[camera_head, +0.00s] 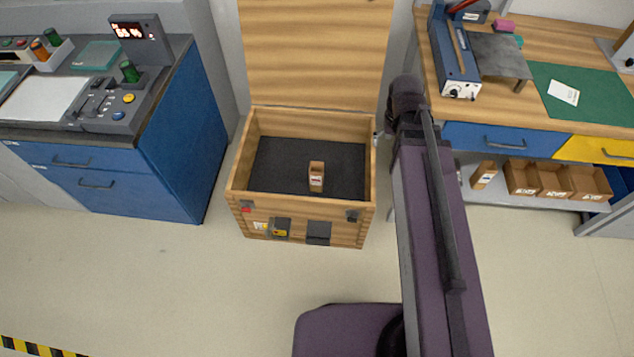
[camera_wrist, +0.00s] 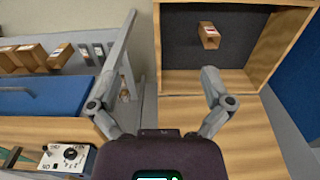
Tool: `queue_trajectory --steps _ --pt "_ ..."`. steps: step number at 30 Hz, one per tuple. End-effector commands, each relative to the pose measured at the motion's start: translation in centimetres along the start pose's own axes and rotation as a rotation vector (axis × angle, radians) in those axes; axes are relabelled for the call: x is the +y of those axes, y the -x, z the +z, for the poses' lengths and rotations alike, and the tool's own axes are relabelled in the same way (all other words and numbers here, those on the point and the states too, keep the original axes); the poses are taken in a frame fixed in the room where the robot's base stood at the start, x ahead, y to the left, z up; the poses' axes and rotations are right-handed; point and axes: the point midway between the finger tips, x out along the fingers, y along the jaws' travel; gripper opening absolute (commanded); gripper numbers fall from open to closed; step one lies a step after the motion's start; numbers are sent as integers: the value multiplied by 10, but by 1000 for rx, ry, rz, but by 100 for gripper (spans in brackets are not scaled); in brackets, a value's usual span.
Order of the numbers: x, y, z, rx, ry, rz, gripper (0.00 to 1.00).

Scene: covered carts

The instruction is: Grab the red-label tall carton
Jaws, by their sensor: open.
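A tall brown carton (camera_head: 316,178) stands upright on the dark floor of the open wooden chest (camera_head: 240,160), toward its front. In the wrist view the carton (camera_wrist: 209,40) shows a small label with red on it, near the upper middle right. My gripper (camera_wrist: 158,78) is open and empty, its two fingers spread wide. It is apart from the carton, which appears beyond the right finger. In the head view my arm reaches to the right of the chest, and the fingers cannot be made out there.
The chest's raised lid (camera_head: 315,50) stands at its back. A blue cabinet (camera_head: 180,140) is at left. A workbench (camera_head: 540,110) at right has a lower shelf with another carton (camera_head: 484,175) and several small open boxes (camera_head: 555,180). The floor in front is clear.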

Motion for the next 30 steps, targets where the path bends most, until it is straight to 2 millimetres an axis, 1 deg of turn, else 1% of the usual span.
queue_trajectory --steps 1,3,17,30 --pt "-5 -20 -11 0 1 0 100" --pt "-11 -34 -21 0 3 0 100" --pt "-57 -124 -84 0 -5 0 100" --pt "-108 -209 -141 0 -14 -1 100"
